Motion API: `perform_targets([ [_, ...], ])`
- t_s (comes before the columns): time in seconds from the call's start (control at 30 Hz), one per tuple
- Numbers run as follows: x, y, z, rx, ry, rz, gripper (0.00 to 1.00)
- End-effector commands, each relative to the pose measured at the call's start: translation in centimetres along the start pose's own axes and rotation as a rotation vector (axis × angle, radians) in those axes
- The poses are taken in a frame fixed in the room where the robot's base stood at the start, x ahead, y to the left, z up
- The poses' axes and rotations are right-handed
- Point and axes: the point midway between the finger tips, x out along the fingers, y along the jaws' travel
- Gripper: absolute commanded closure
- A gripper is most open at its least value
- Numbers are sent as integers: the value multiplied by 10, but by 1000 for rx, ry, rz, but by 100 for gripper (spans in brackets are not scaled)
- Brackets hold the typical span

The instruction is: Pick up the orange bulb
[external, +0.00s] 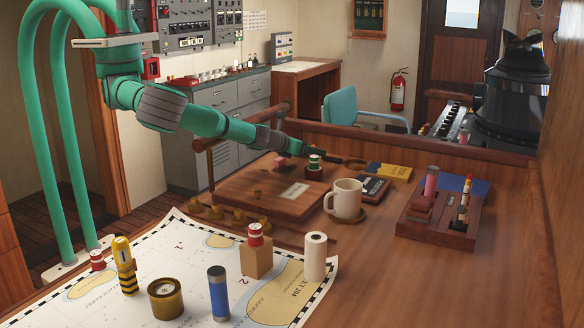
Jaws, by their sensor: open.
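My gripper (318,154) is at the end of the green arm, low over the far part of the wooden desk (390,262). It is open; its fingers are small and dark here. A green-and-white capped piece (315,162) on a dark red base stands right by the fingertips; I cannot tell whether they touch. A small pink piece (280,162) is just left of it. I cannot make out a clearly orange bulb. A red-and-white capped piece (255,233) stands on a wooden block, and a similar one (97,260) is on the chart at the left.
A white mug (346,199) stands in front of my gripper. On the chart (190,292) stand a yellow-black torch (124,265), a brass instrument (165,299) and a blue cylinder (218,293).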

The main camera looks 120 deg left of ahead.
Motion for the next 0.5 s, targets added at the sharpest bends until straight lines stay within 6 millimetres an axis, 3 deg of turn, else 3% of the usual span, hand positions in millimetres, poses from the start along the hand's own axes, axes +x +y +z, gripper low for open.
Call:
perform_targets([
  [0.23,34,1,0,2,0,2,56],
  [0.5,42,0,0,2,0,1,56],
])
